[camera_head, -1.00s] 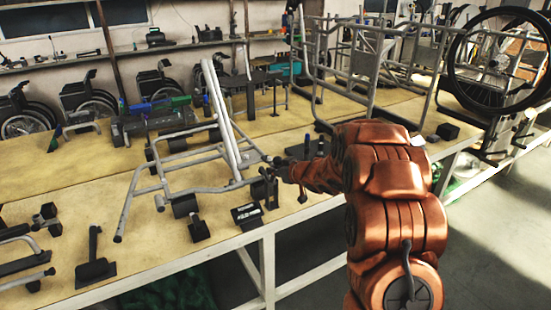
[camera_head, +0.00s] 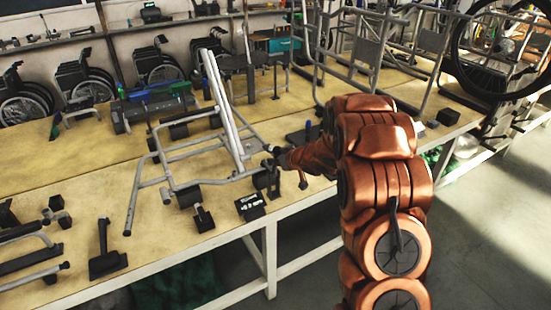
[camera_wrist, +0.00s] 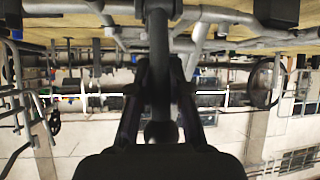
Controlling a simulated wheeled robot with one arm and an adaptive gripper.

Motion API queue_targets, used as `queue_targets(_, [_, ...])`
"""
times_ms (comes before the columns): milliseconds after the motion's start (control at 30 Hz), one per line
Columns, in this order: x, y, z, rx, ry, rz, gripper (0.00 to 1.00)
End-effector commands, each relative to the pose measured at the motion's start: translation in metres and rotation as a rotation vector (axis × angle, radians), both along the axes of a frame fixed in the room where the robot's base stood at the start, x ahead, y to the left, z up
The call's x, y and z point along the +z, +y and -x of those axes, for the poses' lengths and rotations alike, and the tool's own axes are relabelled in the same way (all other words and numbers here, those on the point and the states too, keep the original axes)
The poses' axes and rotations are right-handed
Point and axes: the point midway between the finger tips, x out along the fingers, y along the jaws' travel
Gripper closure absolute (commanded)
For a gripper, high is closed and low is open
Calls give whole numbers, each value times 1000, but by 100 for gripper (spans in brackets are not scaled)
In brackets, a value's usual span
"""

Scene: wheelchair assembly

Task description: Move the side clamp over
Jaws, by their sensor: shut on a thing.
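The silver tubular wheelchair frame (camera_head: 190,146) stands on the wooden workbench, with dark supports and clamps around its lower tubes. The side clamp (camera_head: 268,181) is a small dark piece near the bench's front edge, at the right end of the frame. My gripper (camera_head: 274,160) is at its top, with the fingers small and dark there. In the wrist view my gripper (camera_wrist: 158,95) has its two dark fingers on either side of a dark lever (camera_wrist: 158,45) with a rounded end, and is shut on it. The lower clamp and its contact with the frame are unclear.
A black block (camera_head: 250,206) and another dark clamp (camera_head: 203,217) sit left of my gripper near the front edge. Loose dark parts (camera_head: 106,255) lie at the left. A larger metal frame (camera_head: 375,55) and a big wheel (camera_head: 500,50) stand at the right.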

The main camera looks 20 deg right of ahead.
Motion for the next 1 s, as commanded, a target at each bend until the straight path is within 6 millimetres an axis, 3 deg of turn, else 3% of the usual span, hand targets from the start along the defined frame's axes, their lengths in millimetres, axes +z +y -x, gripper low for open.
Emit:
queue_targets(267, [2, 0, -1, 0, -6, -1, 100])
queue_targets(300, [3, 0, -2, 1, -6, 0, 79])
queue_targets(533, [1, 0, -1, 1, -3, 0, 56])
queue_targets(1000, [6, -3, 8, -1, -1, 0, 56])
